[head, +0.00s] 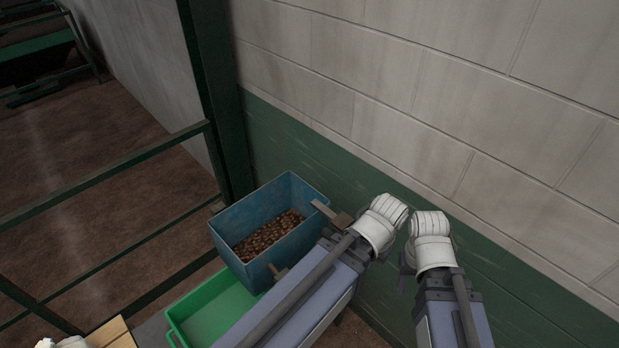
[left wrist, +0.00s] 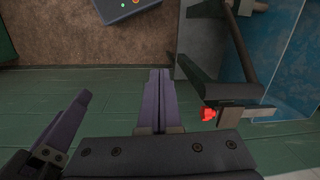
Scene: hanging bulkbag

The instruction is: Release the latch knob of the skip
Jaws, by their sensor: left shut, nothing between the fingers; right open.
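The skip (head: 225,240) is a blue open-topped bin holding brown lumps, beside the wall in the head view. Its blue side also shows at the right of the left wrist view (left wrist: 292,55), with a dark bar along it. The red latch knob (left wrist: 208,114) sits at the bar's near end; it is not visible in the head view. My left gripper (left wrist: 160,75) is shut and empty, left of the knob and apart from it. A finger at the left edge looks like my right gripper's (left wrist: 68,122). In the head view my right gripper (head: 404,272) is mostly hidden beside its arm.
A green tray (head: 180,318) stands next to the skip. The block wall with its green lower band (head: 400,195) runs close behind both arms. Dark green railings (head: 100,180) cross the left side. Brown floor (left wrist: 70,35) and a dark box with coloured buttons (left wrist: 122,8) show in the left wrist view.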

